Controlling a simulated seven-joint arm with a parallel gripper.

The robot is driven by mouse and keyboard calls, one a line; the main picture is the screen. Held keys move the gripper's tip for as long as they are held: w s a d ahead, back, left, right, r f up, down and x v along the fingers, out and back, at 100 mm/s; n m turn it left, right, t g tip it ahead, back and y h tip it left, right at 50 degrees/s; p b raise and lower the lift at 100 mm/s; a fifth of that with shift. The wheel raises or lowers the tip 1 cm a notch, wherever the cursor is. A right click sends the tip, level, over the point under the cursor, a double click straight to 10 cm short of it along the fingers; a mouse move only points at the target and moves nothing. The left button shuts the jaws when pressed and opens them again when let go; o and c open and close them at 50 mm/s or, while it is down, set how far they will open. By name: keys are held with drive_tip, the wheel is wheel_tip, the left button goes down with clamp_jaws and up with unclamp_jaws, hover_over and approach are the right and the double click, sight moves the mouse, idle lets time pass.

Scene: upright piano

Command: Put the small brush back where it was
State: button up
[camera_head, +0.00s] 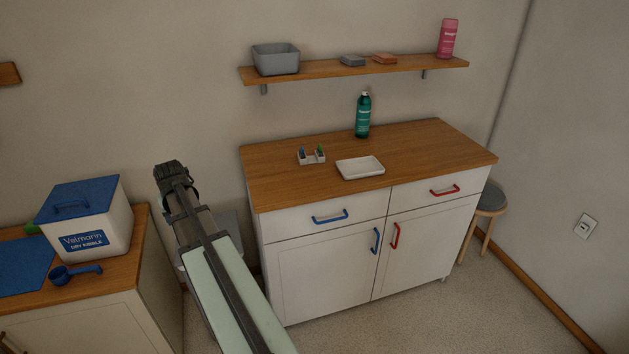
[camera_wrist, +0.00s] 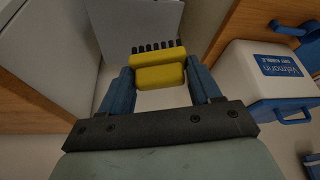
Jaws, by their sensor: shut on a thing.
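My gripper (camera_wrist: 160,84) is shut on a small yellow brush (camera_wrist: 159,74) with a row of dark bristles, seen between the blue fingers in the wrist view. In the head view my gripper (camera_head: 170,172) is raised in the gap between the left cabinet and the white cabinet, left of the wooden counter. The brush cannot be made out there. A small white holder (camera_head: 311,159) with a blue and a green item in it stands on the counter. A shallow white tray (camera_head: 360,168) lies to its right and looks empty.
A green bottle (camera_head: 363,115) stands at the counter's back. The wall shelf (camera_head: 330,70) holds a grey bin (camera_head: 276,60), a grey and an orange block, and a pink bottle (camera_head: 448,39). A kibble bin (camera_head: 85,222) and blue scoop (camera_head: 75,272) are at left. The counter's right side is clear.

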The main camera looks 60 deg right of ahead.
drive_tip(key=s+d+r+m, duration=0.1)
drive_tip(key=s+d, duration=0.2)
drive_tip(key=d, duration=0.3)
drive_tip(key=s+d+r+m, duration=0.1)
drive_tip(key=s+d+r, duration=0.1)
drive_tip(key=s+d, duration=0.2)
drive_tip(key=s+d+r+m+h, duration=0.1)
drive_tip(key=s+d, duration=0.3)
drive_tip(key=d, duration=0.6)
drive_tip(key=shift+s+d+r+m+g, duration=0.15)
drive_tip(key=shift+d+m+g, duration=0.15)
drive_tip(key=shift+g, duration=0.1)
drive_tip(key=s+d+r+m, duration=0.1)
drive_tip(key=s+d+r, duration=0.3)
drive_tip(key=s+d, duration=0.55)
drive_tip(key=s+d+r+m, duration=0.2)
drive_tip(key=s+d+r, duration=0.2)
drive_tip(key=s+d, duration=0.5)
drive_tip(key=shift+w+f+n, duration=0.35)
drive_tip(key=shift+f+n, duration=0.2)
drive_tip(key=shift+f, duration=1.2)
drive_tip(key=shift+w+f+n, duration=0.3)
drive_tip(key=shift+f+n, duration=0.3)
drive_tip(key=shift+f, duration=1.1)
drive_tip(key=shift+w+f+n, duration=0.35)
drive_tip(key=shift+f+n, duration=0.2)
drive_tip(key=shift+f, duration=1.2)
drive_tip(key=shift+f, duration=0.1)
drive_tip(key=o, duration=0.9)
drive_tip(key=shift+o, duration=0.2)
